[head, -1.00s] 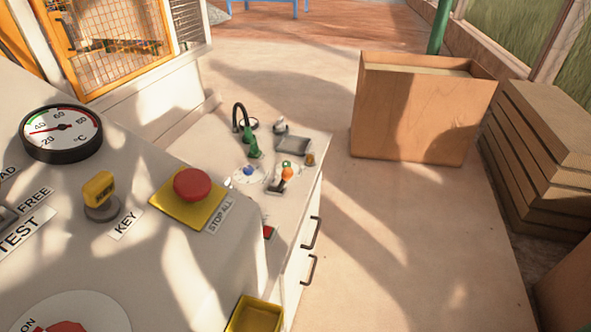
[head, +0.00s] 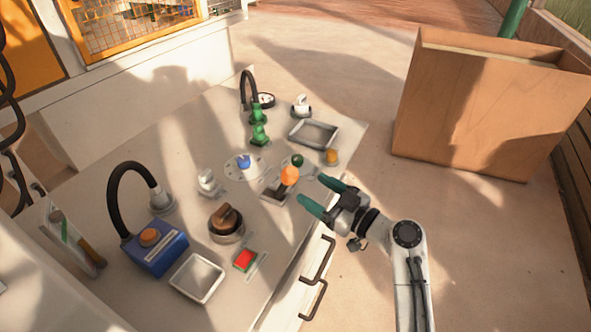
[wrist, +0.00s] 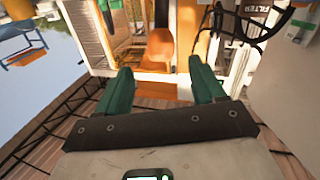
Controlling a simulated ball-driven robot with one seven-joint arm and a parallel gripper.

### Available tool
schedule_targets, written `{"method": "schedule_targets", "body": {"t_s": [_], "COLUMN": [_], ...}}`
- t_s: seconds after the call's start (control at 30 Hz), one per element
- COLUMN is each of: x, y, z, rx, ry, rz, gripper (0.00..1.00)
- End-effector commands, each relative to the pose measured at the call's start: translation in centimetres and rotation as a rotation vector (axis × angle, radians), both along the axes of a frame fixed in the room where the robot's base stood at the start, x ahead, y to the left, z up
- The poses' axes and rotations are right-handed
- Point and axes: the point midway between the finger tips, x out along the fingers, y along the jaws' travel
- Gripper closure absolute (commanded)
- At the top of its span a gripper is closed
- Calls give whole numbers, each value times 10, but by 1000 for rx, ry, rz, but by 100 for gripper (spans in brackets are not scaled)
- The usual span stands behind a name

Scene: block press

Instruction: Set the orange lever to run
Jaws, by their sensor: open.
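The orange lever (head: 289,176) has a round orange knob and stands on a small slotted plate near the right edge of the white cabinet top. Its labels are too small to read, so its setting cannot be told. My gripper (head: 313,191) has green fingers, is open and empty, and is just right of the lever, apart from it in the picture; whether it touches cannot be told. The open fingers also show in the wrist view (wrist: 160,85); the lever cannot be made out there.
Close to the lever are a blue knob (head: 244,161), a dark green knob (head: 297,160) and a yellow-brown knob (head: 332,157). A metal tray (head: 314,134), a brown rotary knob (head: 226,218) and a red button (head: 245,259) share the top. A wooden box (head: 480,110) stands on the floor.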

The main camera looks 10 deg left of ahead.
Motion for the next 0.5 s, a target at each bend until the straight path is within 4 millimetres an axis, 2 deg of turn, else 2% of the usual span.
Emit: {"method": "schedule_targets", "body": {"t_s": [0.5], "x": [47], "y": [70], "z": [0], "rx": [-2], "ry": [3], "rz": [2], "gripper": [31]}}
